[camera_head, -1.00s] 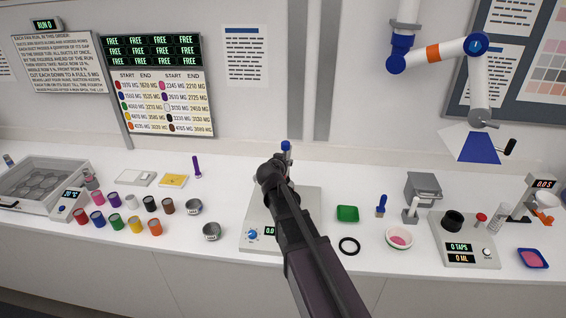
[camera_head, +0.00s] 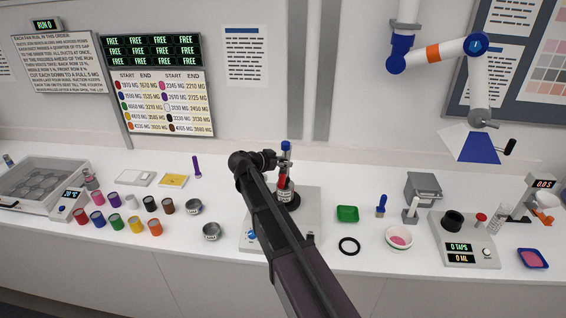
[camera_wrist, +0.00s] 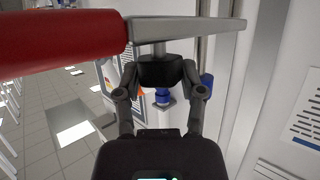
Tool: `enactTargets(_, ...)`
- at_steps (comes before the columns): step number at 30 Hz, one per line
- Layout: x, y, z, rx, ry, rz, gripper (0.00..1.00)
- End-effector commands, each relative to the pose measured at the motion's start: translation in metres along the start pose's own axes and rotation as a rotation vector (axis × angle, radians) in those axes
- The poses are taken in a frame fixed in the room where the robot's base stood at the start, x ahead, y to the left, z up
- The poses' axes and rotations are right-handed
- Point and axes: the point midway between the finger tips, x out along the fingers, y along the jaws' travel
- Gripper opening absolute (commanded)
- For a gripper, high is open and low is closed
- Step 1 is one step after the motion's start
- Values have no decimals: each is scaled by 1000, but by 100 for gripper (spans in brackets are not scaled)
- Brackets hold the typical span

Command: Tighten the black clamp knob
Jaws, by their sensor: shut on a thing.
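The black clamp knob (camera_wrist: 160,71) shows in the wrist view between the fingers of my gripper (camera_wrist: 161,85), which is shut on it. A short grey stem joins the knob to a grey bar (camera_wrist: 215,28). In the head view my gripper (camera_head: 268,159) is at the left side of the upright stand, level with its grey clamp (camera_head: 285,161). The knob is hard to make out there. A red cylinder (camera_head: 282,182) hangs below the clamp over a jar; it also shows large in the wrist view (camera_wrist: 60,42). The stand has a blue top (camera_head: 286,146).
The stand rises from a pale instrument plate (camera_head: 310,220), partly hidden by my arm. Several pigment jars (camera_head: 136,224) and two metal bowls (camera_head: 211,231) are to the left. A green tray (camera_head: 347,213) and a black ring (camera_head: 349,246) lie to the right.

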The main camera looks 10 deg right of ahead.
Motion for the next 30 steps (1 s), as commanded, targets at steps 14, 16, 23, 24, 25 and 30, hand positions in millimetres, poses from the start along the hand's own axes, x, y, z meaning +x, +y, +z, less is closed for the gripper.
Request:
enactTargets(14, 0, 0, 1, 10, -3, 22, 4)
enactTargets(16, 0, 0, 1, 10, -3, 22, 63)
enactTargets(23, 0, 0, 0, 9, -2, 21, 87)
enactTargets(24, 0, 0, 0, 9, -2, 21, 87)
enactTargets(25, 0, 0, 0, 9, -2, 21, 87)
enactTargets(30, 0, 0, 0, 8, -2, 21, 87)
